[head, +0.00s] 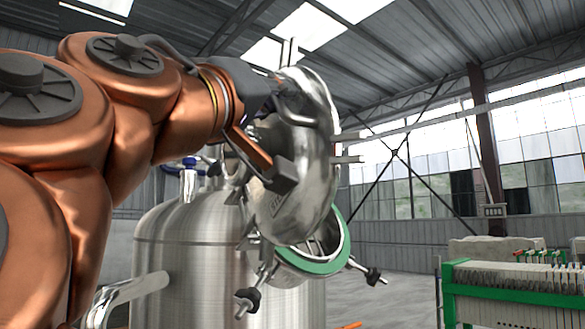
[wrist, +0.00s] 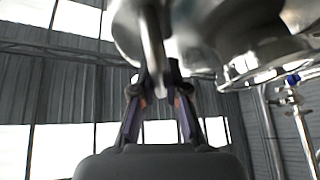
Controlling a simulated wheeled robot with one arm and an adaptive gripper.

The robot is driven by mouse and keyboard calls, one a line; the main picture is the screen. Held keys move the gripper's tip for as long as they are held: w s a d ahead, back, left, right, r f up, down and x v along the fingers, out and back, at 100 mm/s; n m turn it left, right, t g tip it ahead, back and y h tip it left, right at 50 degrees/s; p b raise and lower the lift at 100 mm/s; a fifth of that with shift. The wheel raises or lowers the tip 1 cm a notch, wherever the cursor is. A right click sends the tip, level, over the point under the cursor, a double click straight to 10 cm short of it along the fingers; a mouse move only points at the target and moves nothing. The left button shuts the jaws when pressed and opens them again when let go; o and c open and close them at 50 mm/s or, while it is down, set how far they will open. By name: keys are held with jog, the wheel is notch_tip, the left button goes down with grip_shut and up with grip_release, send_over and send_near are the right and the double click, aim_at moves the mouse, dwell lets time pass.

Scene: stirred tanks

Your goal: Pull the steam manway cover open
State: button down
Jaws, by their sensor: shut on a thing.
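The steam manway cover (head: 318,150) is a shiny domed steel disc. It stands tilted up, near upright, above the manway neck with its green gasket ring (head: 318,266), and the opening shows below it. The neck is on the brushed steel tank (head: 190,262). My gripper (head: 280,98) is at the cover's upper left side, shut on its bar handle. In the wrist view my gripper's fingers (wrist: 160,82) close around the handle (wrist: 153,42), and the cover (wrist: 190,25) fills the top. The exact finger contact is partly hidden.
Swing bolts with dark knobs (head: 372,276) stick out around the manway neck. A blue-handled valve (head: 190,165) stands on the tank top. A green-framed filter press (head: 515,290) is at the lower right. The air right of the cover looks clear.

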jog(key=shift+s+a, duration=0.15)
jog(key=shift+a, duration=0.1)
jog(key=c, duration=1.2)
grip_release()
jog(key=shift+d, duration=0.15)
